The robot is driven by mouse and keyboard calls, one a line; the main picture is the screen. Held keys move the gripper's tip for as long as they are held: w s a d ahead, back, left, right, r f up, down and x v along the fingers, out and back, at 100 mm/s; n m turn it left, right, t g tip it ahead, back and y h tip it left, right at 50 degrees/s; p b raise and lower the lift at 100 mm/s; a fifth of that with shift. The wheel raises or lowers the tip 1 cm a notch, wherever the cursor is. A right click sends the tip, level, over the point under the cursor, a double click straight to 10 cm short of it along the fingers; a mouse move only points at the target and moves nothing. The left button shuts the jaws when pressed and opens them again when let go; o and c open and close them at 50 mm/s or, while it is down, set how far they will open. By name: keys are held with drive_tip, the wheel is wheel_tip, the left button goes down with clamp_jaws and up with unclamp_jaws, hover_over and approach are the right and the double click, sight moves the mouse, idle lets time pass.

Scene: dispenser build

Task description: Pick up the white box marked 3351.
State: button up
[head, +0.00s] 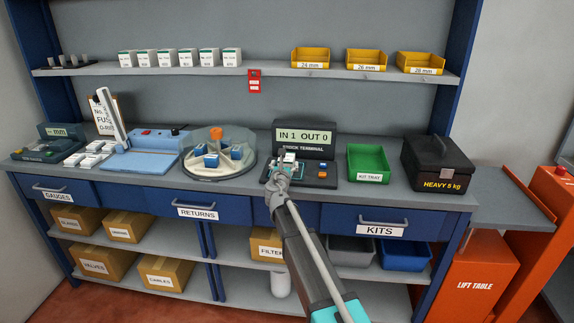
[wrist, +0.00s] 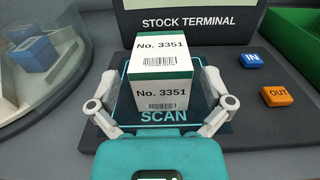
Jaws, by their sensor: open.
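The white box marked No. 3351 (wrist: 161,68) stands on the SCAN pad of the stock terminal (wrist: 196,22) in the wrist view. It has a green band, and its label and barcode show on the top and front faces. My gripper (wrist: 162,104) is open, with one finger on each side of the box's near part. In the head view my gripper (head: 284,168) is at the terminal's pad and covers much of the box. The terminal's display (head: 304,136) reads IN 1 OUT 0.
A blue IN button (wrist: 252,60) and an orange OUT button (wrist: 277,96) sit right of the pad. A round carousel (head: 219,158) stands to the left. A green kit tray (head: 368,160) and a black heavy case (head: 438,160) stand to the right. A shelf with white boxes (head: 180,58) runs above.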

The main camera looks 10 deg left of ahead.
sight(288, 153)
drive_tip(key=shift+w+d, duration=0.1)
drive_tip(key=shift+w, duration=2.05)
drive_tip(key=shift+c, duration=0.3)
drive_tip(key=c, duration=1.1)
